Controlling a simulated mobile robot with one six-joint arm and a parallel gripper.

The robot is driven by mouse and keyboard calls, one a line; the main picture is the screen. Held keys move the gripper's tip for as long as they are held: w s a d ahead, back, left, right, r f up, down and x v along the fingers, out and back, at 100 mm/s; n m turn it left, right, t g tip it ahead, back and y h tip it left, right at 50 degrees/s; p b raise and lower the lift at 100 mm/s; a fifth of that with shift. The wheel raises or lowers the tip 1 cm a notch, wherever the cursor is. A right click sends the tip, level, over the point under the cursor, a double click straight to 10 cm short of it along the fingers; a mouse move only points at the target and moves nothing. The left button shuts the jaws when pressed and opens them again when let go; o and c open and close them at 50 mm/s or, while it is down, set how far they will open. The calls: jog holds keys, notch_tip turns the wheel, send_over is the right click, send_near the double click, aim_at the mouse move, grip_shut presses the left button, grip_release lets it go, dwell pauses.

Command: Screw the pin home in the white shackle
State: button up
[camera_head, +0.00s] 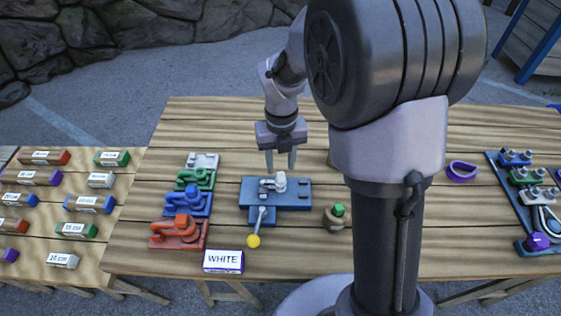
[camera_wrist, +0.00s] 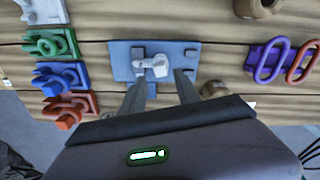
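The white shackle (camera_head: 273,184) lies on a blue fixture plate (camera_head: 300,195) in the middle of the table. It also shows in the wrist view (camera_wrist: 153,67), on the same blue plate (camera_wrist: 122,62). Its pin is too small to tell apart from the body, and how far it is in cannot be seen. My gripper (camera_head: 280,168) points down above the shackle, fingers apart and empty between. In the wrist view, the gripper's fingers (camera_wrist: 160,78) reach toward the near side of the shackle, spread wide. Contact does not show.
A lever with a yellow ball (camera_head: 253,241) sticks out in front of the plate, near a WHITE sign (camera_head: 222,261). Blue (camera_head: 188,201), green and red shackle stands are at left. A round wooden holder with a green top (camera_head: 338,213) stands right. A purple ring (camera_head: 462,171) lies farther right.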

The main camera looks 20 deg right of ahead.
aim_at(281, 174)
notch_tip(281, 174, down, 5)
jog(key=b, duration=0.4)
jog(key=shift+r, duration=0.2)
jog(key=shift+c, duration=0.5)
grip_shut()
jog(key=shift+o, duration=0.5)
grip_release()
jog(key=shift+r, duration=0.1)
